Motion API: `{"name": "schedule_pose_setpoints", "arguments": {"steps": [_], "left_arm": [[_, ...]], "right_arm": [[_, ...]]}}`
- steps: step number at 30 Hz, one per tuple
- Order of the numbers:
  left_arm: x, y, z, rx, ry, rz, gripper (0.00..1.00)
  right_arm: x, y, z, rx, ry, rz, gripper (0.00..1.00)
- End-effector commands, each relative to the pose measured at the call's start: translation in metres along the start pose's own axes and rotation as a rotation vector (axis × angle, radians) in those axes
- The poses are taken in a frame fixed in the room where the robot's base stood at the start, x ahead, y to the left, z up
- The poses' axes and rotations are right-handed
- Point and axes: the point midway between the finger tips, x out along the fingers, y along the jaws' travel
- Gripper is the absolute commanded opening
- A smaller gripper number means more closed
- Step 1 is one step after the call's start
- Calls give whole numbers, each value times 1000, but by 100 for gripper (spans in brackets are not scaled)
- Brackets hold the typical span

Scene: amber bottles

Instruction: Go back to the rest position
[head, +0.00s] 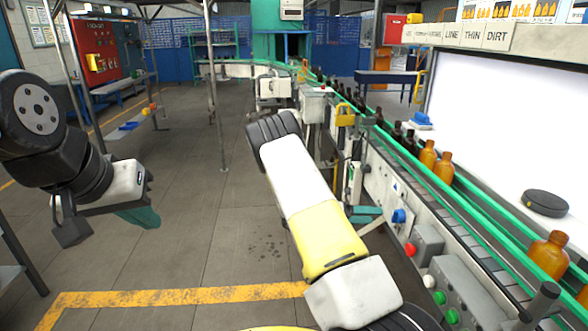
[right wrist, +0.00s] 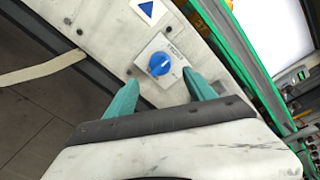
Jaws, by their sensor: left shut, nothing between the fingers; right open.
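My left gripper (head: 140,217) hangs in the air over the floor at the left, its teal fingers together and nothing seen between them. My right gripper (head: 366,214) is beside the front panel of the conveyor, partly hidden behind my own arm. In the right wrist view its two teal fingers (right wrist: 161,92) are spread apart and empty, with a blue rotary knob (right wrist: 159,64) on a white plate between them in the picture. The knob also shows in the head view (head: 399,216). Whether the fingers touch the panel cannot be told.
The conveyor (head: 468,207) with green rails runs along the right. It carries amber bottles (head: 444,168) and darker ones further back. A red button (head: 410,249) and green buttons (head: 440,298) sit on its near side. A thin post (head: 216,120) stands mid-left; floor between is clear.

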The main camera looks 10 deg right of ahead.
Motion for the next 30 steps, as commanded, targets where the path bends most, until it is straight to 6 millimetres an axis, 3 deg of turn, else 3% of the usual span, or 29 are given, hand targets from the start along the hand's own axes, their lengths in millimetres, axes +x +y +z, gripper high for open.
{"name": "schedule_pose_setpoints", "arguments": {"steps": [5, 14, 30], "left_arm": [[0, 0, 0, 0, 0, 0, 0], [0, 0, 0, 0, 0, 0, 0], [0, 0, 0, 0, 0, 0, 0]], "right_arm": [[-2, -17, -3, 104, 88, 37, 63], [-30, -82, -25, 567, 479, 166, 63], [-131, -202, -56, 1351, 1246, 268, 63]]}}
